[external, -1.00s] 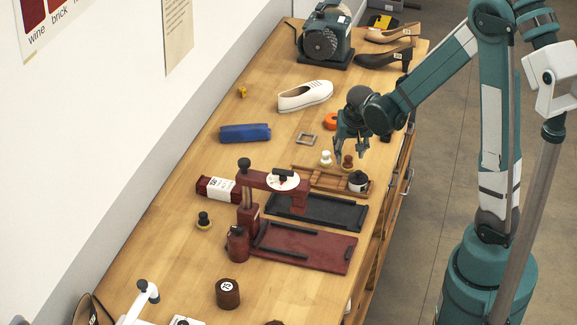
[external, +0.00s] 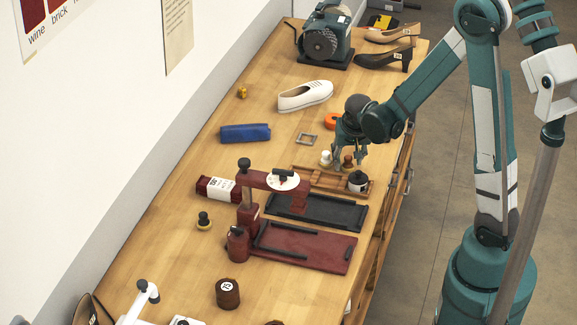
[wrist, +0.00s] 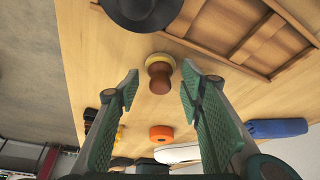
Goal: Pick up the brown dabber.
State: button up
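The brown dabber (external: 348,162) stands upright by the far edge of the wooden tray (external: 298,178). In the wrist view the brown dabber (wrist: 160,75), with its pale yellow base, sits between my two spread fingers, with gaps on both sides. My gripper (external: 350,158) is open, with its fingertips around the dabber in the external view; they hide part of it. My gripper (wrist: 160,70) holds nothing.
A black jar (external: 358,182) is close by, at the tray's right end; it also shows in the wrist view (wrist: 140,12). An orange ring (external: 331,121) and a metal buckle (external: 307,138) lie behind. A red press (external: 249,225) stands front left.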

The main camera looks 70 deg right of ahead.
aim_at(347, 157)
jog(key=shift+c, duration=0.6)
jog(key=c, duration=0.6)
jog(key=shift+r, duration=0.1)
jog(key=shift+c, duration=0.3)
jog(key=shift+r+p, duration=1)
jog(key=shift+r, duration=3.9)
